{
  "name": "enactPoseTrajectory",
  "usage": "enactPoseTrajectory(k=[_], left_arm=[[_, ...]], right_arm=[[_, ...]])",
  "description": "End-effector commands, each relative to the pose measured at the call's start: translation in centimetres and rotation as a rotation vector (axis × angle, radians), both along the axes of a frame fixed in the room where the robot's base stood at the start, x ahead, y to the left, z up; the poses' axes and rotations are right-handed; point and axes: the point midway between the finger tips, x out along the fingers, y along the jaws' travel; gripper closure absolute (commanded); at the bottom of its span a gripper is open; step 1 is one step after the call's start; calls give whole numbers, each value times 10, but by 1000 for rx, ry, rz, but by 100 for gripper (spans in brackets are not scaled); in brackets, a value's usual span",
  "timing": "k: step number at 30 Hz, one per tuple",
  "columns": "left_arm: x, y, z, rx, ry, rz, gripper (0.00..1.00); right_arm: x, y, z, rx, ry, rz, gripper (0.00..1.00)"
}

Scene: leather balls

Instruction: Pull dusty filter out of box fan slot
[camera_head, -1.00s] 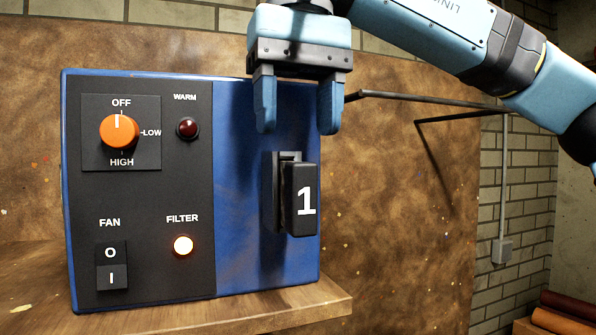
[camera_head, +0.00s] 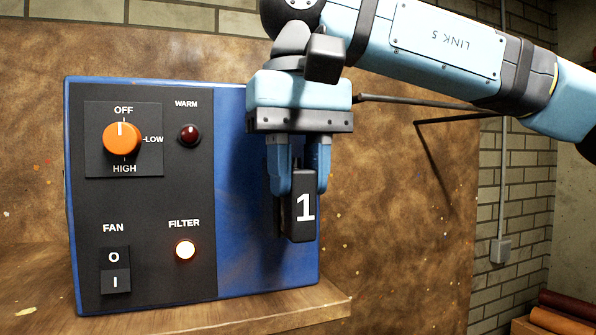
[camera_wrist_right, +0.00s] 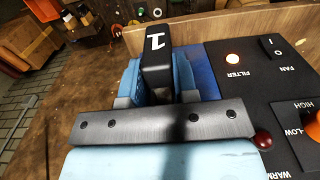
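The blue box fan (camera_head: 240,265) stands on a wooden shelf in the head view, with a black control panel on its left side. A black handle marked 1 (camera_head: 304,222) sticks out of its front at the right; it also shows in the right wrist view (camera_wrist_right: 156,62). My right gripper (camera_head: 298,182) points down with its blue fingers on either side of the handle's upper part, closed against it. The right wrist view shows the fingers (camera_wrist_right: 157,85) flanking the handle too. The filter body and slot are hidden. My left gripper is out of view.
The FILTER lamp (camera_head: 185,250) glows, and the WARM lamp (camera_head: 190,134) is dark red. An orange knob (camera_head: 122,138) points to OFF. The wooden shelf (camera_head: 318,302) ends just right of the box. A brown board stands behind.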

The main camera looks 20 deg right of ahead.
Motion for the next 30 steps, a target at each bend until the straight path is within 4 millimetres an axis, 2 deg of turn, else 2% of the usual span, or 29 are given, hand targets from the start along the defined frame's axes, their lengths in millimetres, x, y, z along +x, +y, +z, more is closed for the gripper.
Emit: enactPoseTrajectory(k=[30], left_arm=[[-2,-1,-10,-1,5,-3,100]], right_arm=[[-30,-1,0,1,0,-1,97]])
